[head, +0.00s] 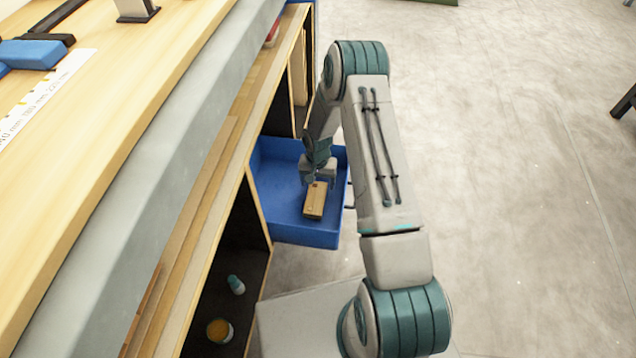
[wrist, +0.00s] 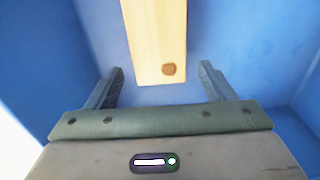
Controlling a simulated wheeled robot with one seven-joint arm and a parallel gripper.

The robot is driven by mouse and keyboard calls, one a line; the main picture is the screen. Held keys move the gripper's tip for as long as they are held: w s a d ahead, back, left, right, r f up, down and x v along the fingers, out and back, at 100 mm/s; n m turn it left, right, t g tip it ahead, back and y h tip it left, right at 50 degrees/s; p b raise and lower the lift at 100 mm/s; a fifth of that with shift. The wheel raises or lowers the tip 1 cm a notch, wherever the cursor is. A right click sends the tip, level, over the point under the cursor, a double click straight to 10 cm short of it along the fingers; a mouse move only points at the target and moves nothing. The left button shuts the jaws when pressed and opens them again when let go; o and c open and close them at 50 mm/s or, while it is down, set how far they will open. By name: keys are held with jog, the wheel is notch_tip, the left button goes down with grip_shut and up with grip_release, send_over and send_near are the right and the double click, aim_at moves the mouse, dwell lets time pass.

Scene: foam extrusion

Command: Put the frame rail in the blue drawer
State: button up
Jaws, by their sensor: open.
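The blue drawer (head: 283,222) is pulled out from the cabinet under the workbench in the head view. My gripper (head: 319,178) is inside the drawer at the rail's far end in the head view. In the wrist view my gripper's two fingers (wrist: 160,85) are apart, one on each side of the rail's end, with gaps to it. Blue drawer surfaces (wrist: 50,65) surround them.
A wooden workbench (head: 120,120) with a grey front edge runs along the left, with blue and black tools on top. An open dark compartment below holds a small bottle (head: 236,285) and a round tin (head: 219,330). The floor (head: 520,150) at right is mostly clear.

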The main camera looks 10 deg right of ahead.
notch_tip(320, 180, up, 10)
jog(key=r+p, duration=0.1)
jog(key=p, duration=0.2)
notch_tip(320, 180, up, 9)
jog(key=n, duration=0.1)
send_over(320, 191)
jog(key=s+r+n, duration=0.1)
jog(key=s+r, duration=0.7)
jog(key=r, duration=0.5)
jog(key=s+r+n, duration=0.1)
jog(key=s+r, duration=0.3)
jog(key=s, duration=0.5)
jog(key=s+r+n+t, duration=0.1)
jog(key=s+r, duration=0.4)
jog(key=s, duration=0.3)
jog(key=shift+s+a+r+n, duration=0.25)
jog(key=shift+s+a+n, duration=0.1)
jog(key=shift+n, duration=0.05)
